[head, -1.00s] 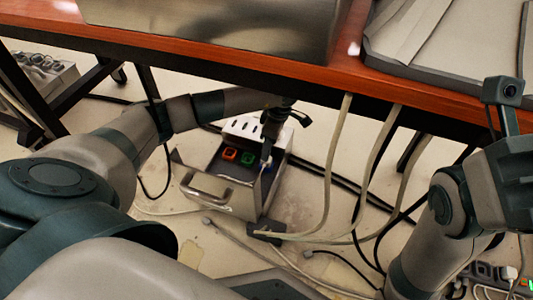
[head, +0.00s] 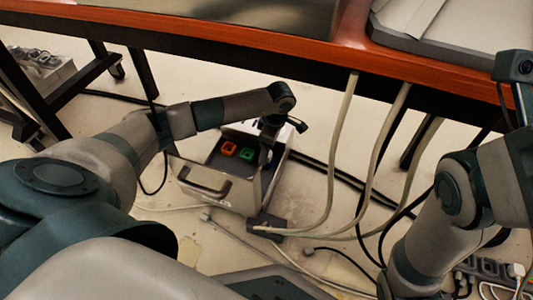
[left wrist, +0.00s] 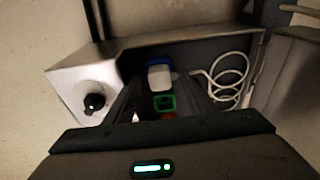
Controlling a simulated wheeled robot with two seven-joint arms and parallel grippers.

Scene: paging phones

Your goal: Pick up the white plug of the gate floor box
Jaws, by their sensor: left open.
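The gate floor box (head: 237,194) is a pale metal box standing open on the floor, with a handle on its near side. Inside are an orange socket (head: 228,148) and a green socket (head: 247,155). In the left wrist view the white plug (left wrist: 159,79) sits at a blue socket (left wrist: 157,61), beyond the green socket frame (left wrist: 163,103). My left gripper (head: 266,157) reaches down into the box. In the left wrist view its dark fingers (left wrist: 161,84) stand apart on either side of the plug; contact cannot be told. My right gripper is out of view.
A white cable (left wrist: 228,82) lies coiled inside the box. The orange-edged table (head: 250,62) overhangs behind it. Pale cables (head: 335,160) hang down to the right, and cables run over the floor. A power strip (head: 490,268) lies at the lower right.

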